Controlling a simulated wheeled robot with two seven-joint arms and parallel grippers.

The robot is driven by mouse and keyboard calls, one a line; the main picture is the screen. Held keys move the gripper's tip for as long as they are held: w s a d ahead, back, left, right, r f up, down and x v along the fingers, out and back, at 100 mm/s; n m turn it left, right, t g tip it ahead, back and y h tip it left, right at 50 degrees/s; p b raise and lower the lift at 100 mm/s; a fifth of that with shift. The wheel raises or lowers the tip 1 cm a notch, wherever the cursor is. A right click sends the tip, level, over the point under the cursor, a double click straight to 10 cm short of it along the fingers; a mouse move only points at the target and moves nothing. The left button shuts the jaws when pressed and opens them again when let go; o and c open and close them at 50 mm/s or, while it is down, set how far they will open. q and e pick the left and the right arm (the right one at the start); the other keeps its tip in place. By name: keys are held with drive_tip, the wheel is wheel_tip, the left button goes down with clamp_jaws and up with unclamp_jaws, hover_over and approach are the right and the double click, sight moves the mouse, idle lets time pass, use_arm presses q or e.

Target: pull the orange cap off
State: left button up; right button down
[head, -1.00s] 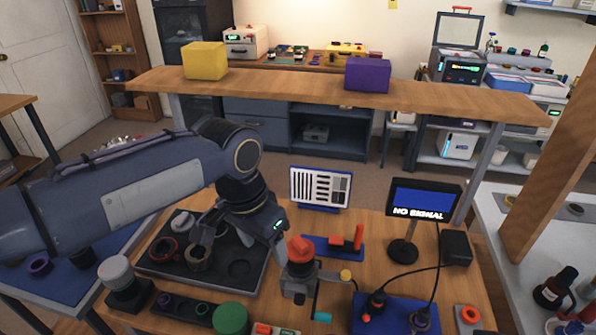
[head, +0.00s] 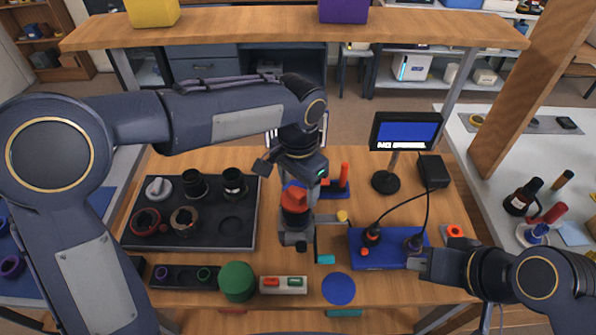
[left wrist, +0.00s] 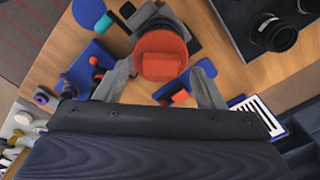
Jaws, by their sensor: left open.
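The orange cap (head: 294,200) sits on top of a dark lens (head: 295,217) held upright in a small grey clamp stand (head: 293,238) at mid-table. In the left wrist view the cap (left wrist: 160,54) shows from above as a round orange piece with a raised grip. My left gripper (head: 288,180) is open just above and behind the cap; in the left wrist view its fingers (left wrist: 163,88) are spread wide, with the cap between and slightly beyond them. My right gripper (head: 424,264) is low at the right, near a blue mat; its jaw gap is unclear.
A dark tray (head: 245,238) with several lens parts lies to the left. A blue mat (head: 388,258) with cabled pieces lies right, below a small monitor (head: 405,130). An orange-and-blue stand (head: 344,178) is close behind the clamp.

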sight(298, 190)
use_arm(q)
drive_tip(key=shift+f, duration=0.3)
drive_tip(key=c, duration=1.2)
drive_tip(key=shift+r+p, duration=0.85)
drive_tip(key=shift+r, duration=0.15)
drive_tip(key=shift+r+p, duration=1.85)
drive_tip(key=shift+r, duration=0.25)
